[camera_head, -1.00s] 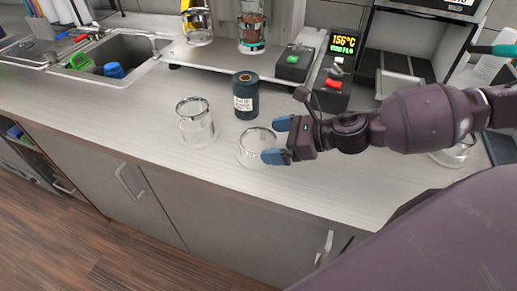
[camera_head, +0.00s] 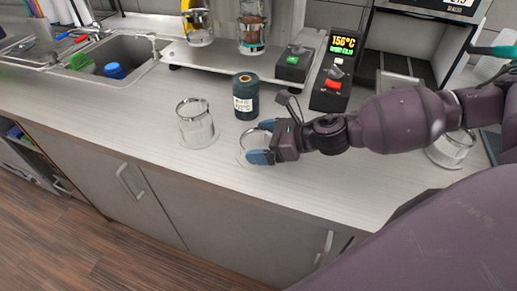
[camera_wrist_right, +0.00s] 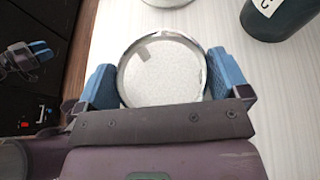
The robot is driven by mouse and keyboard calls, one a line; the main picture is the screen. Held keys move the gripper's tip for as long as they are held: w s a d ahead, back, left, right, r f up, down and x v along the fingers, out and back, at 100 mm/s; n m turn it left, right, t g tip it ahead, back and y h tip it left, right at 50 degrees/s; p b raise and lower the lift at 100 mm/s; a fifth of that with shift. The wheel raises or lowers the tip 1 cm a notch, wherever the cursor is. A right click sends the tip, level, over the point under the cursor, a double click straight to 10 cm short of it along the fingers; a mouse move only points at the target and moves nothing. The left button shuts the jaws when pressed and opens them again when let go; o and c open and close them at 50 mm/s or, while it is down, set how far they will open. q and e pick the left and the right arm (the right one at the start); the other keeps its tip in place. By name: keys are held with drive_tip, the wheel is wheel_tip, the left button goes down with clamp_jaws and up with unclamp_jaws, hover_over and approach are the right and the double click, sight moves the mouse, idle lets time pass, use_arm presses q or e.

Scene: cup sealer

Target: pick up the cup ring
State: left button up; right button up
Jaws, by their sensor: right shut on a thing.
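The cup ring is a clear round piece with a shiny rim. It stands on the counter in the head view (camera_head: 250,148), and its round opening faces up in the right wrist view (camera_wrist_right: 162,72). My right gripper (camera_head: 264,141) is shut on it, with one blue finger at each side of the ring. The fingers also show in the wrist view (camera_wrist_right: 161,80). The ring still appears to rest on the counter. My left gripper (camera_wrist_right: 40,50) seems to show small at the left of the wrist view, away from the ring; its opening is unclear.
A similar clear piece (camera_head: 195,125) stands to the left, and a dark labelled roll (camera_head: 245,97) stands just behind. Another clear piece (camera_head: 452,148) is near my right arm. The sealer's control box (camera_head: 334,84) is behind. The counter's front left is clear.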

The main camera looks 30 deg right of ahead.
drive_tip(key=shift+r, duration=0.1)
wheel_tip(320, 180, up, 20)
drive_tip(key=p, duration=0.5)
